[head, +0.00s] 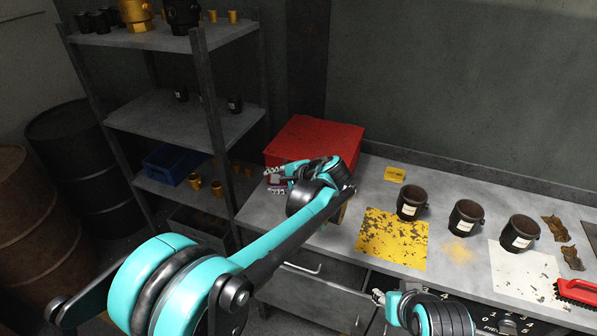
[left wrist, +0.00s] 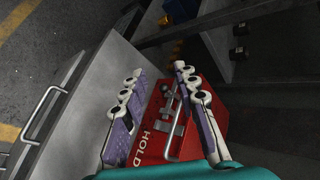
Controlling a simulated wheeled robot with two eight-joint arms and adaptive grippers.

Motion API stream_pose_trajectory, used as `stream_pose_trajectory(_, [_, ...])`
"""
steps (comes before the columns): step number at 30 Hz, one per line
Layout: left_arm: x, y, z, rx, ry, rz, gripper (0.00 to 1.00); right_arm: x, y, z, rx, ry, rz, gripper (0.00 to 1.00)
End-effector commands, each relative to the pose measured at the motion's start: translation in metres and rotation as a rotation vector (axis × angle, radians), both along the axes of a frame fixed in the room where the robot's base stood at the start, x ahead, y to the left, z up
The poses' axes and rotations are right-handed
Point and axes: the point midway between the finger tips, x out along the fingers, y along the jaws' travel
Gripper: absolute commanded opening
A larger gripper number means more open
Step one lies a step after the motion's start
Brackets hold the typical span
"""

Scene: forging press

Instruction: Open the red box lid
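The red box (head: 318,140) stands at the left end of the grey workbench, against the back wall, with its lid down. In the left wrist view the red box (left wrist: 190,140) shows a front with a metal latch or handle and white lettering reading "HOLD". My left gripper (head: 274,178) is at the box's front left in the head view. Its fingers (left wrist: 158,80) are spread apart with the box's front beyond and between them. I cannot tell whether they touch it. My right gripper (head: 378,297) is low in front of the bench, far from the box; its finger state is unclear.
A red brush (head: 577,291) lies at the right. A metal shelf (head: 190,118) stands left of the bench. Drawers (head: 315,291) are below the bench top.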

Motion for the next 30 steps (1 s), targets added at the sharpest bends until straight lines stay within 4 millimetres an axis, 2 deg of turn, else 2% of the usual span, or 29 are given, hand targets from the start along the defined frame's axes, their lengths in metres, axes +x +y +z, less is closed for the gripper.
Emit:
stream_pose_trajectory(1, [0.02,-0.021,-0.007,0.074,0.004,-0.026,0.3,0.0,0.0,0.0,0.0,0.0,0.0,0.4])
stream_pose_trajectory(6, [0.058,-0.074,-0.026,0.311,0.005,-0.075,0.3,0.0,0.0,0.001,0.0,0.0,0.0,0.4])
stream_pose_trajectory(9, [0.068,-0.097,-0.036,0.406,-0.001,-0.087,0.3,0.0,0.0,0.002,0.0,0.0,0.0,0.4])
stream_pose_trajectory(13, [0.072,-0.114,-0.044,0.473,-0.007,-0.093,0.3,0.0,0.0,0.002,0.0,0.0,0.0,0.4])
stream_pose_trajectory(17, [0.077,-0.114,-0.048,0.497,-0.009,-0.092,0.3,0.0,0.0,0.0,0.0,0.0,0.0,0.4])
stream_pose_trajectory(30, [0.115,-0.064,-0.063,0.495,-0.009,-0.092,0.3,0.0,0.0,-0.017,0.0,0.0,0.0,0.4])
